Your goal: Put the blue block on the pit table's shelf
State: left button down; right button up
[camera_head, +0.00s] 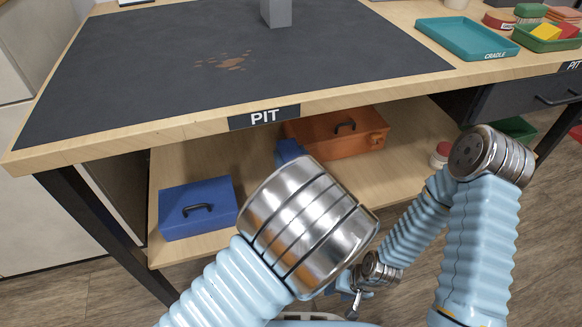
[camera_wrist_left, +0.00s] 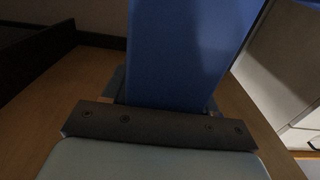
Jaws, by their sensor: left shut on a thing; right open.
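The blue block (camera_head: 289,151) shows above my left wrist in the head view, under the pit table's top. It fills the middle of the left wrist view (camera_wrist_left: 185,50). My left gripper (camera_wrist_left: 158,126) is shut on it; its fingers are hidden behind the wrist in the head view. The pit table's wooden shelf (camera_head: 185,167) lies below the tabletop (camera_head: 120,137) marked PIT. Shelf wood surrounds the block in the wrist view; I cannot tell whether the block touches it. My right gripper (camera_head: 352,292) is open and low, in front of the shelf, away from the block.
A blue toolbox (camera_head: 198,208) stands on the shelf's left, an orange toolbox (camera_head: 340,135) at the back right. A red and white can (camera_head: 440,154) is further right. The tabletop's front edge hangs over the shelf. A teal cradle tray (camera_head: 467,40) is on the tabletop.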

pick_arm(q)
jog(key=shift+w+f, duration=0.1)
jog(key=shift+f, duration=1.5)
jog(key=shift+f+b, duration=0.15)
jog(key=shift+b, duration=0.2)
jog(key=shift+c, duration=1.6)
grip_release()
jog(key=v, duration=1.2)
jog(key=shift+p, duration=0.45)
